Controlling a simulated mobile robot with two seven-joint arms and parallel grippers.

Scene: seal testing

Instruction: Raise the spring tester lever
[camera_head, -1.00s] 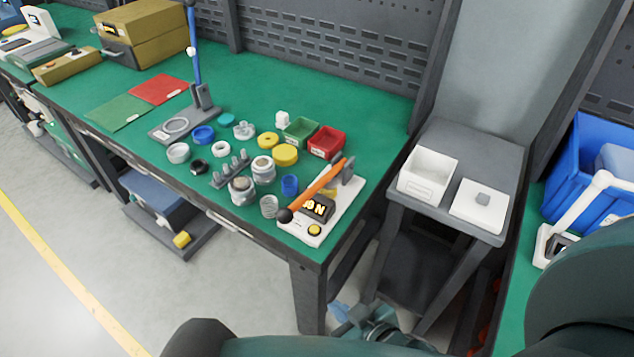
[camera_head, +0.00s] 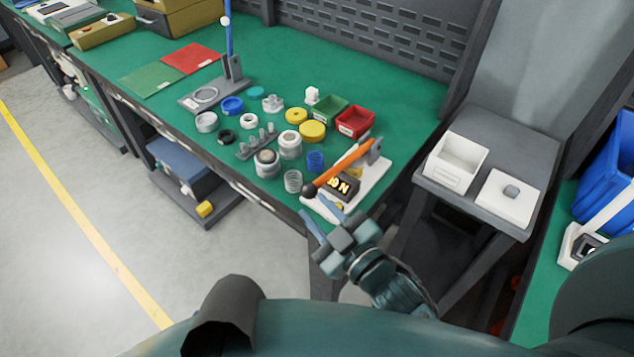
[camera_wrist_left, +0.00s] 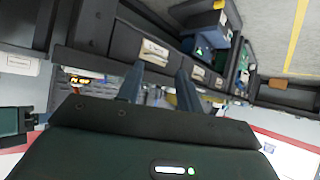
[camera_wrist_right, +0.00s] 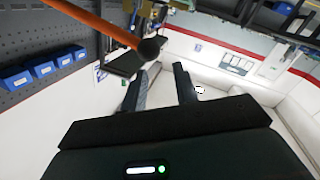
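The spring tester has a white base (camera_head: 376,178), a dark display (camera_head: 342,187) and a grey upright bracket (camera_head: 374,152). Its orange lever (camera_head: 345,164) slants from the bracket down to a black ball knob (camera_head: 308,191) over the table's front edge. My right gripper (camera_head: 319,215) is open and empty just in front of and below the knob, apart from it as far as I can tell. The right wrist view shows the lever (camera_wrist_right: 98,22) and knob (camera_wrist_right: 150,48) just beyond the open fingers (camera_wrist_right: 160,88). My left gripper (camera_wrist_left: 158,85) is open and empty, outside the head view.
Springs (camera_head: 293,181), rings and cups crowd the green table (camera_head: 400,100) left of the tester. A green bin (camera_head: 331,109) and a red bin (camera_head: 355,121) stand behind it. A grey side stand (camera_head: 515,150) with a white box (camera_head: 457,162) is at right.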

